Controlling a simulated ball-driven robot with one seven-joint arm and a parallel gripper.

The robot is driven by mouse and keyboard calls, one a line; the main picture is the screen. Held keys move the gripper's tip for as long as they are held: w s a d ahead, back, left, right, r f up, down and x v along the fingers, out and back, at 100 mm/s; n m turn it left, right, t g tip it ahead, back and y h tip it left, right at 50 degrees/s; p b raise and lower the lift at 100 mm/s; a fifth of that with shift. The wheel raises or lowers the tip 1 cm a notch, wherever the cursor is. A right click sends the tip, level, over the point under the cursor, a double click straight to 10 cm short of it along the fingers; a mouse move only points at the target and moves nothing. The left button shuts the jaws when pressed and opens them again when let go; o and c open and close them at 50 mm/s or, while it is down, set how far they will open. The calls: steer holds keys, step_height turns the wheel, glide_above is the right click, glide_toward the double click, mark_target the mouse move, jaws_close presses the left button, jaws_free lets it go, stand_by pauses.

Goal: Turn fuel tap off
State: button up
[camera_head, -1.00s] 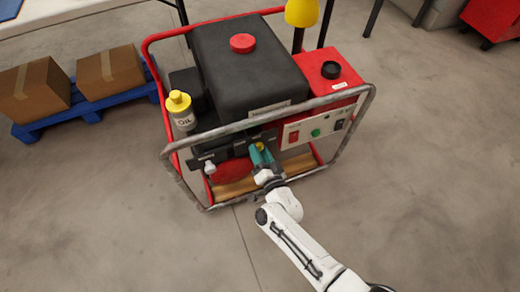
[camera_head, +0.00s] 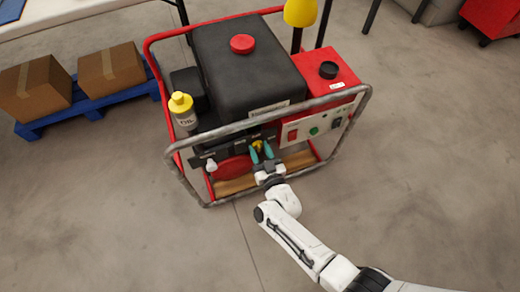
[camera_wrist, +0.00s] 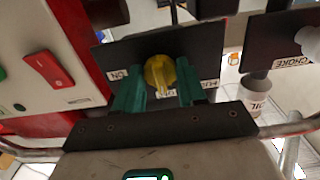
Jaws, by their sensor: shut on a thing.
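The fuel tap is a yellow knob (camera_wrist: 160,74) on a dark labelled plate (camera_wrist: 120,55) at the generator's front; it also shows small in the head view (camera_head: 257,145). In the wrist view an ON label lies left of the knob, and another label to its right is partly covered. My gripper (camera_wrist: 159,88) has its two green fingers on either side of the knob and is shut on it. In the head view my gripper (camera_head: 262,153) reaches through the front of the frame. The knob's lower part and the label below it are partly hidden by the fingers.
The generator's tubular frame (camera_head: 345,95) surrounds the panel. A red switch (camera_wrist: 48,70) is left of the tap and a choke plate (camera_wrist: 270,45) right of it in the wrist view. An oil bottle (camera_head: 182,112) stands beside the engine. The floor (camera_head: 130,220) in front is clear.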

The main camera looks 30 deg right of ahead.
steer(key=shift+s+f, duration=0.1)
stand_by(0.4)
steer(key=o, duration=1)
steer(key=shift+o, duration=0.2)
steer(key=s+a+p, duration=0.1)
steer(key=s+p, duration=0.1)
steer(key=s, duration=0.8)
steer(key=shift+s, duration=0.35)
